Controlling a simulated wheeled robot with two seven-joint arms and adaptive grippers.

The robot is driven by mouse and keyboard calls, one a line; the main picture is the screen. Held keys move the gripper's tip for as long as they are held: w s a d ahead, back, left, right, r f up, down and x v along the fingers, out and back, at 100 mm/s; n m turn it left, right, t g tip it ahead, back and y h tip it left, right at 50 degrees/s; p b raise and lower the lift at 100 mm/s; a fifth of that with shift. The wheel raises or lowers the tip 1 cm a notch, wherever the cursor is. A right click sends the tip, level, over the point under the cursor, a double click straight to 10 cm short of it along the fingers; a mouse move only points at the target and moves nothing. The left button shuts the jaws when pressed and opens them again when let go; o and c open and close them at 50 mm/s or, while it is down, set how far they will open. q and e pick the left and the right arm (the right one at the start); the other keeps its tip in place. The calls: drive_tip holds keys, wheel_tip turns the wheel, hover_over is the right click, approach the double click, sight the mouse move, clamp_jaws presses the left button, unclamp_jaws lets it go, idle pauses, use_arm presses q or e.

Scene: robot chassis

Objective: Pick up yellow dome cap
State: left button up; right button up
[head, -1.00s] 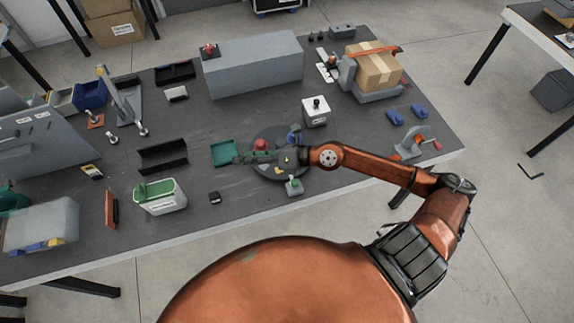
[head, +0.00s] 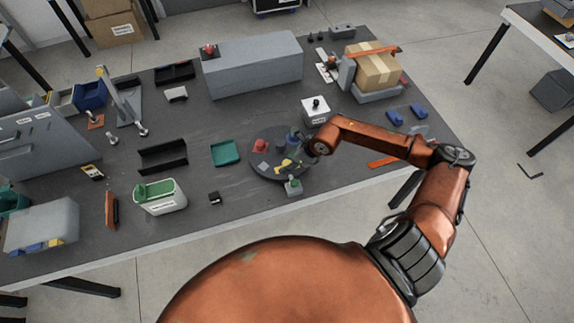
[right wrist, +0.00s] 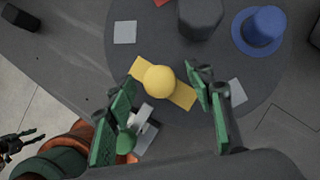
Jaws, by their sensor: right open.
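The yellow dome cap (right wrist: 160,80) is a smooth yellow dome on a flat yellow strip on the dark round disc (head: 257,171). It also shows small in the head view (head: 284,163). My right gripper (right wrist: 168,103) is open above the disc, its green-padded fingers on either side of the cap with gaps. The cap is not held. In the head view my right gripper (head: 303,152) is small and hard to make out. A small dark and green part at the left edge of the right wrist view looks like my left gripper (right wrist: 15,143); its jaws are unclear.
A blue round piece (right wrist: 262,30) and a dark grey piece (right wrist: 200,14) stand on the disc near the cap. A green-knobbed grey box (head: 293,186) stands by the disc's near edge. A green tray (head: 225,153) lies left of the disc.

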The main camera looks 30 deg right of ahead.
drive_tip(key=shift+w+a+f, duration=0.2)
drive_tip(key=shift+w+f, duration=0.05)
drive_tip(key=shift+f, duration=0.2)
drive_tip(key=shift+c, duration=0.7)
drive_tip(key=c, duration=0.9)
drive_tip(key=shift+r, duration=0.1)
